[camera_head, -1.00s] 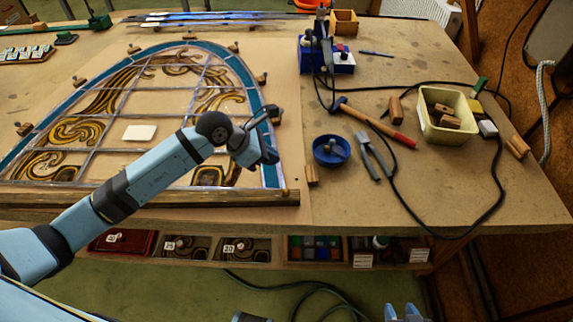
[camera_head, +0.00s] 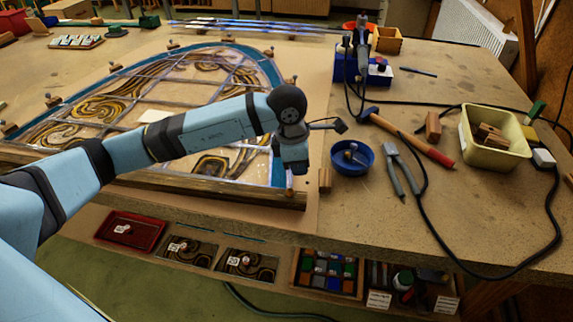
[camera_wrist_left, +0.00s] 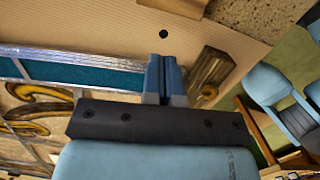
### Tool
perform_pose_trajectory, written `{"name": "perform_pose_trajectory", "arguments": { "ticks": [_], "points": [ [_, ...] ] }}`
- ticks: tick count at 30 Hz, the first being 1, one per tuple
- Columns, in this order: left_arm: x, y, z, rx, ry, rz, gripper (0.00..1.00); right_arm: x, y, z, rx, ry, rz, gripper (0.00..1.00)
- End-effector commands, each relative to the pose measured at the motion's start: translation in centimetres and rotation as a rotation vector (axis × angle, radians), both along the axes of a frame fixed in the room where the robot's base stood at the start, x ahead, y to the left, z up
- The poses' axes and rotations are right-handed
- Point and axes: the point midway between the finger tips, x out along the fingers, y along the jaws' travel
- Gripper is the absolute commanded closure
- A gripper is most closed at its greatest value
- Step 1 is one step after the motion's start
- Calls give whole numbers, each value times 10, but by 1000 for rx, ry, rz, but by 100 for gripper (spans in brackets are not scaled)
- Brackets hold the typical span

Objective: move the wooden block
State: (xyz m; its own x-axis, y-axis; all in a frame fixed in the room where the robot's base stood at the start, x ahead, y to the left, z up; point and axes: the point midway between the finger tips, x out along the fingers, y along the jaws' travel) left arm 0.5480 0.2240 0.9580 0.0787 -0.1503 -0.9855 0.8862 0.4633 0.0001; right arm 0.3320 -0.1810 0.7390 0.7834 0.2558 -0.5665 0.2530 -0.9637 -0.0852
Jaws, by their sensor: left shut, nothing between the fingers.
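Several wooden blocks are in view, and I cannot tell which one is meant. One small block (camera_head: 325,180) stands on the bench just right of the panel's near right corner. Another block (camera_head: 432,126) stands beside the hammer, and more blocks (camera_head: 491,136) lie in the cream tub. My left gripper (camera_head: 289,177) is over that panel corner, just left of the first block and apart from it. In the left wrist view its fingers (camera_wrist_left: 165,80) are together and empty. A brown wooden piece (camera_wrist_left: 178,5) is cut off at that view's top. My right gripper is out of view.
The leaded panel (camera_head: 157,116) lies left, with a wooden batten (camera_head: 240,196) along its near edge. A blue bowl (camera_head: 352,170), pliers (camera_head: 400,168), hammer (camera_head: 410,138) and black cable crowd the right. The cream tub (camera_head: 468,142) stands farther right. Bare bench shows at front right.

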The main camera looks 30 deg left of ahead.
Motion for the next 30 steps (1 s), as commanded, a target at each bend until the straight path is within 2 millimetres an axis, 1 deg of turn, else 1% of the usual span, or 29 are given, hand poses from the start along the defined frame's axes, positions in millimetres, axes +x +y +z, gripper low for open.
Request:
{"name": "perform_pose_trajectory", "arguments": {
  "ticks": [1, 3, 9, 11, 13, 18, 26, 30],
  "points": [
    [5, -13, 2, -4, 1, -3, 100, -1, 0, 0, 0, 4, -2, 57],
    [13, -26, 2, -3, 0, -3, 100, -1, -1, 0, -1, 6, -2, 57],
    [28, -56, 1, -2, 0, -2, 100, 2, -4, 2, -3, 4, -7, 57],
    [28, -55, -7, 0, 5, 1, 100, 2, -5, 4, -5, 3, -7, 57],
    [28, -54, -15, 0, -1, 1, 100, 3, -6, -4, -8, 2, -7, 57],
    [28, -54, -18, 1, 2, 0, 100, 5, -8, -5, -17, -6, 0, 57],
    [26, -54, -21, 3, 8, -1, 100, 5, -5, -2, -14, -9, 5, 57],
    [23, -46, -23, 6, 9, 0, 100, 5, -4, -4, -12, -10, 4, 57]
  ]
}}
